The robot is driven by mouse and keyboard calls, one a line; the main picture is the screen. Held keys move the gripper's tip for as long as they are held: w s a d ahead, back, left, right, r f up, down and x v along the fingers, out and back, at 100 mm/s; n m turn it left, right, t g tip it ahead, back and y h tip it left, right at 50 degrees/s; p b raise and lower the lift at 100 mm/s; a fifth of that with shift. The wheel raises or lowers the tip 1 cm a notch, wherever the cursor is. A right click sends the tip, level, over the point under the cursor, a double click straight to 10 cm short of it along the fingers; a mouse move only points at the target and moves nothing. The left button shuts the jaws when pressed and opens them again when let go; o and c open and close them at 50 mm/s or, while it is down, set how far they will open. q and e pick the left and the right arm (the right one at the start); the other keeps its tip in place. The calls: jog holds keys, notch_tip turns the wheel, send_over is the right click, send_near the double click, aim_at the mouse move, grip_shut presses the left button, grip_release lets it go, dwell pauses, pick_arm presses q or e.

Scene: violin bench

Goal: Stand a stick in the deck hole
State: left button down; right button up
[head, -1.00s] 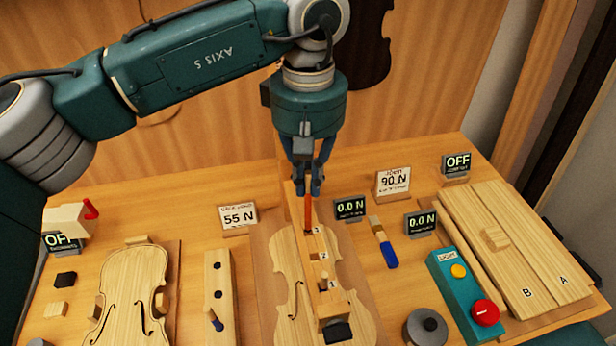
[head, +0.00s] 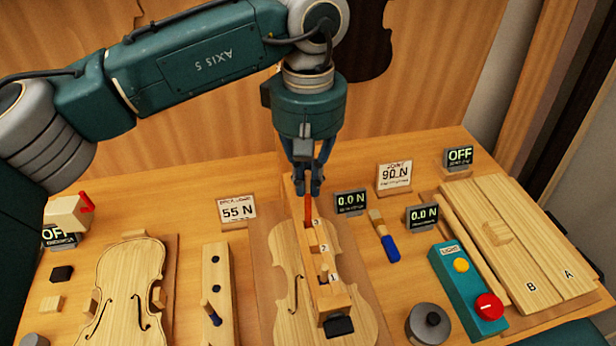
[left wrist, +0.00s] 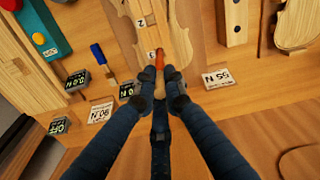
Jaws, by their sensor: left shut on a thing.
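My left gripper (head: 308,188) is shut on the upper end of a red-orange stick (head: 309,208), held upright. The stick also shows between my left fingertips (left wrist: 162,84) in the left wrist view, as an orange stick (left wrist: 168,72). Its lower end is at the far end of a narrow wooden deck (head: 333,302), beside the number 3. I cannot tell whether the tip is inside the hole or only at it. The deck lies over a violin body (head: 286,265) and carries the numbers 1, 2 and 3. My right gripper is not in view.
A second violin body (head: 125,290) lies further left.

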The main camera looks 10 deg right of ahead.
aim_at(308, 228)
pick_arm(q)
jog(key=shift+f+b, duration=1.2)
jog(key=shift+f, duration=0.45)
jog(key=shift+f+b, duration=2.55)
jog(key=shift+f, duration=0.75)
jog(key=shift+r, duration=0.25)
jog(key=shift+r+p, duration=3.95)
jog(key=shift+r, duration=2.05)
